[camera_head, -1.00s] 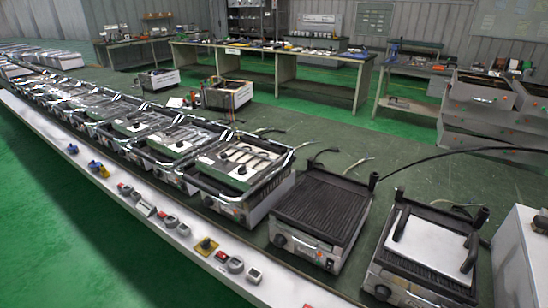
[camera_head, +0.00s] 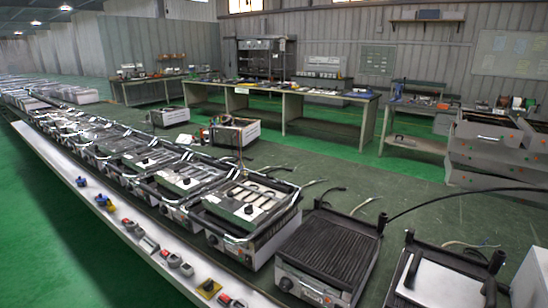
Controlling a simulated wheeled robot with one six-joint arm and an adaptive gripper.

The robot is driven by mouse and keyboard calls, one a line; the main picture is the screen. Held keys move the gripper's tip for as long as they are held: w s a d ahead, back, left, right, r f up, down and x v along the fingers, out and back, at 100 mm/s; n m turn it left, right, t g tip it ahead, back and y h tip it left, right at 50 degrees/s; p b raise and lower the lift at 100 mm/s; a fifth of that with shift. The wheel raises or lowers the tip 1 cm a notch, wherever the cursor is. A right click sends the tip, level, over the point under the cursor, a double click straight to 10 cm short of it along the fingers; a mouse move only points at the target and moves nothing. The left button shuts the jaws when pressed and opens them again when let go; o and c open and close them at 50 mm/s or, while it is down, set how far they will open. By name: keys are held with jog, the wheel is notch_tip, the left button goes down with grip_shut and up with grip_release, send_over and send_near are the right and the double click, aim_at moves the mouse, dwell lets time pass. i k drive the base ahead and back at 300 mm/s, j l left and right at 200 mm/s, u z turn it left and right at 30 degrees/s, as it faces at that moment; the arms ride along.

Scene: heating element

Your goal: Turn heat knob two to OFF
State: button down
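A row of grill units runs from the far left to the near right. The near ribbed grill (camera_head: 327,245) has a dark round knob (camera_head: 285,284) on its front panel. The unit to its left has exposed heating elements (camera_head: 247,196) and small front controls, including a knob (camera_head: 213,240). A flat-plate press (camera_head: 438,278) at the bottom right is cut off by the picture edge, and its front is out of view. I cannot read any knob labels or settings, or tell which knob is heat knob two. My gripper is not in view.
A long workbench (camera_head: 295,97) stands behind. Grey bins (camera_head: 488,145) are stacked at the right. Green floor is open at the left.

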aim_at(285, 284)
jog(key=i+j, duration=0.75)
jog(key=i, duration=0.1)
